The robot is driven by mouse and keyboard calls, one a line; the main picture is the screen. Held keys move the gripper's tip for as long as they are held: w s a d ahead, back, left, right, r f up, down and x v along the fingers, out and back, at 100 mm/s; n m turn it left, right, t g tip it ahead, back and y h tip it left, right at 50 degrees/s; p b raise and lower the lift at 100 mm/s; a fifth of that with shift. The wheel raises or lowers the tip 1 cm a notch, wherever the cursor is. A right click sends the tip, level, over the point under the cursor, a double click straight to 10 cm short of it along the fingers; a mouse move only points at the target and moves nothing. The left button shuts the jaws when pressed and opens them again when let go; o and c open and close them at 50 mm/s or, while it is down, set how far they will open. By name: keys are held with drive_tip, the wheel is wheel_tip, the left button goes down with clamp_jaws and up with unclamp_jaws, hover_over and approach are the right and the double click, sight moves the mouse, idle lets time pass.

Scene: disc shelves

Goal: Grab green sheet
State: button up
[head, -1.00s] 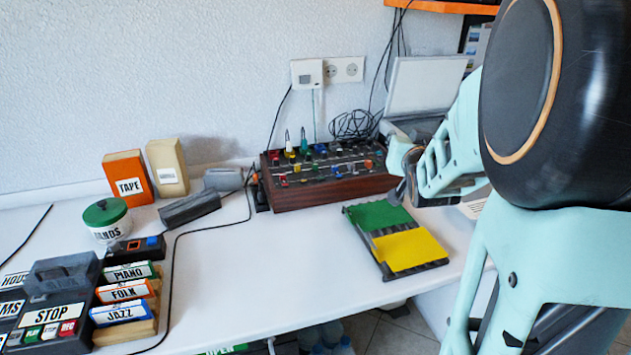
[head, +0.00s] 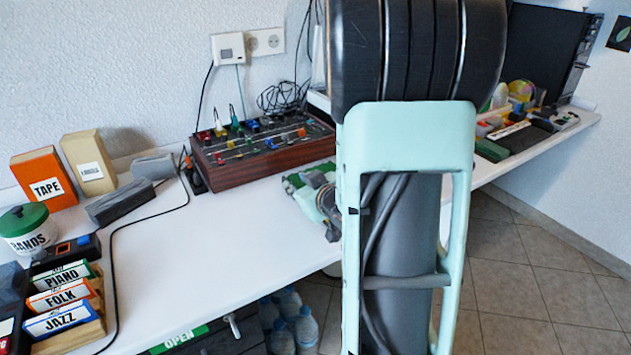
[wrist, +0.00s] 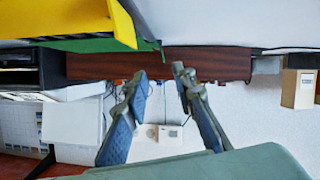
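The green sheet (head: 293,184) shows only as a small patch beside my gripper (head: 322,196) in the head view; my arm covers most of that spot. In the wrist view, which is upside down, the green sheet (wrist: 95,45) is a thin strip at the top left, seen edge-on. The yellow sheet (wrist: 75,20) lies against it there and is hidden in the head view. My gripper (wrist: 158,72) has its two fingers apart with nothing between them. The green strip is left of the fingertips, not between them.
A wooden-sided mixer (head: 262,155) with knobs and cables stands just behind my gripper. The white table (head: 220,255) is clear in front of it. A TAPE box (head: 45,180) and PIANO, FOLK and JAZZ cases (head: 62,298) are at the left. A dark monitor (head: 550,50) is at the right.

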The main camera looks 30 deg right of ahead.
drive_tip(key=x, duration=0.1)
drive_tip(key=b+x, duration=0.1)
drive_tip(key=x, duration=0.2)
drive_tip(key=shift+w+a+f+b, duration=0.1)
drive_tip(key=shift+a+f+b, duration=0.2)
drive_tip(key=shift+a+f, duration=0.05)
drive_tip(key=shift+w+f, duration=0.1)
drive_tip(key=shift+w, duration=0.4)
clamp_jaws()
